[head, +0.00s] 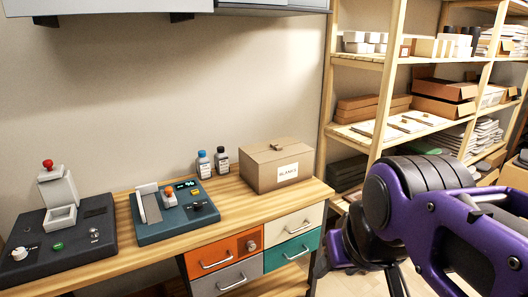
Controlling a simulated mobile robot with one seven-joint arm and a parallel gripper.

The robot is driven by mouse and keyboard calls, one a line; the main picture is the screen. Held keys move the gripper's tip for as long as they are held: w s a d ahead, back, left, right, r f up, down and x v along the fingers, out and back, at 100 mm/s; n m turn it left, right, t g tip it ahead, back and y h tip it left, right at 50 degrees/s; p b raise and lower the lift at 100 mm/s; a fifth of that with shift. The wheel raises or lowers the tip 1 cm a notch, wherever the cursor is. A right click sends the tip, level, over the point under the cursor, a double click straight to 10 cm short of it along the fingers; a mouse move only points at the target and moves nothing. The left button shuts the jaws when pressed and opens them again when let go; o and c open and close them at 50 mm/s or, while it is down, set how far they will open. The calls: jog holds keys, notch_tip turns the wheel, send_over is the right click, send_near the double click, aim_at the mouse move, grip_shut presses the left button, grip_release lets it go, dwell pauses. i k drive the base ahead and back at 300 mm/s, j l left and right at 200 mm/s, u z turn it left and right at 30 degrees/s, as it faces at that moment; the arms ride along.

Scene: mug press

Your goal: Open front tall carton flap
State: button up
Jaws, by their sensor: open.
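A brown cardboard carton (267,173) stands on the right end of the wooden bench. It has a white label reading BLANKS on its front, and its top looks closed. My gripper (345,262) is low in the picture, right of the bench's drawers and below the carton's level. It is open and apart from the carton. My purple and black arm hides part of it, and its fingertips are hard to make out.
Left of the carton are two small bottles (221,162), a teal device (175,212) and a dark press unit (60,235). Coloured drawers (292,250) are under the bench (120,222). Wooden shelves (398,62) with boxes stand at right. A cabinet hangs above the bench.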

aim_at(279, 152)
jog(key=i+l+u, duration=0.2)
jog(key=i+l, duration=0.15)
jog(key=i+l+u, duration=0.15)
jog(key=i+l, duration=0.2)
jog(key=i+l+u, duration=0.2)
jog(key=i+l, duration=0.15)
jog(key=l, duration=0.2)
